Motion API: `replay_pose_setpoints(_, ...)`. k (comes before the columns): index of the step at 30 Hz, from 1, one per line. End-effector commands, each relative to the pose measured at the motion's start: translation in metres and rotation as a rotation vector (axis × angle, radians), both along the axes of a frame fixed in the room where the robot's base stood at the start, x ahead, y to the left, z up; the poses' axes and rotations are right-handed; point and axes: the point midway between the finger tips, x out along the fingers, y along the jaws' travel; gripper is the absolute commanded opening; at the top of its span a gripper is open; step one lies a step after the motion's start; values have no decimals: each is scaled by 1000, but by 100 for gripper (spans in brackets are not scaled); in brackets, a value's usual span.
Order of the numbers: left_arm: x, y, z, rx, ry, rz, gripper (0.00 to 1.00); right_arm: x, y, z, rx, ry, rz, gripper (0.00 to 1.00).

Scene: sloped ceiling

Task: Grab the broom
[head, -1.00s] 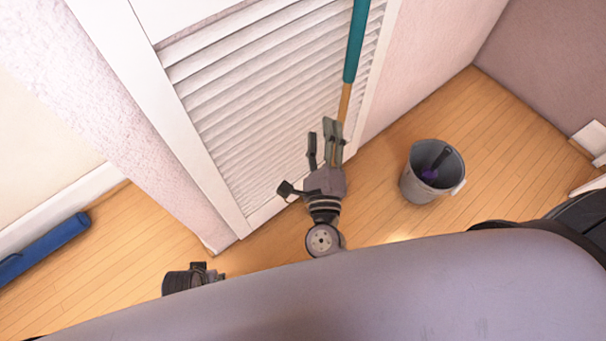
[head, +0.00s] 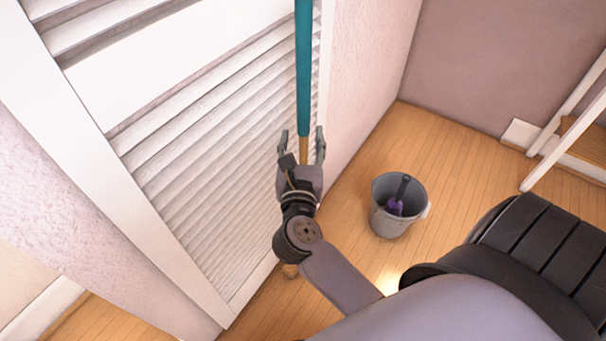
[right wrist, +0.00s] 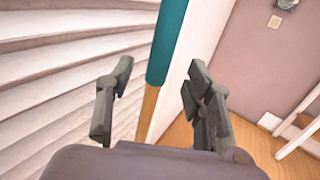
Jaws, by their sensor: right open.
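The broom (head: 303,75) has a teal upper handle and a wooden lower part, and stands along the edge of a white louvered door. My right gripper (head: 303,138) is open, with one finger on each side of the broom's wooden part in the head view. In the right wrist view the broom (right wrist: 166,45) passes between the two open fingers of my right gripper (right wrist: 155,95), with gaps on both sides. I cannot tell its exact depth between the fingers. My left gripper is not in view.
The white louvered door (head: 195,150) is close on the left of my right gripper. A grey bucket (head: 388,222) with a purple-ended item (head: 396,203) inside stands on the wooden floor to the right. White stair-like framing (head: 565,110) is at the far right. Floor around the bucket is clear.

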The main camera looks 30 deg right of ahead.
Motion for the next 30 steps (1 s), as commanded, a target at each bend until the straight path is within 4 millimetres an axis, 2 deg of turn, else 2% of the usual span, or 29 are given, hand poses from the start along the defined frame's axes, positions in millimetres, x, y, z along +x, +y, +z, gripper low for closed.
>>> replay_pose_setpoints(8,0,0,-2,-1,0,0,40,18,-13,1,-3,0,1,48)
replay_pose_setpoints(18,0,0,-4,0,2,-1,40,52,-40,2,-4,0,1,48)
replay_pose_setpoints(26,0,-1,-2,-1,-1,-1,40,54,-41,2,-2,1,1,47)
replay_pose_setpoints(30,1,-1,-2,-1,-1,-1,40,54,-41,2,-2,1,1,38)
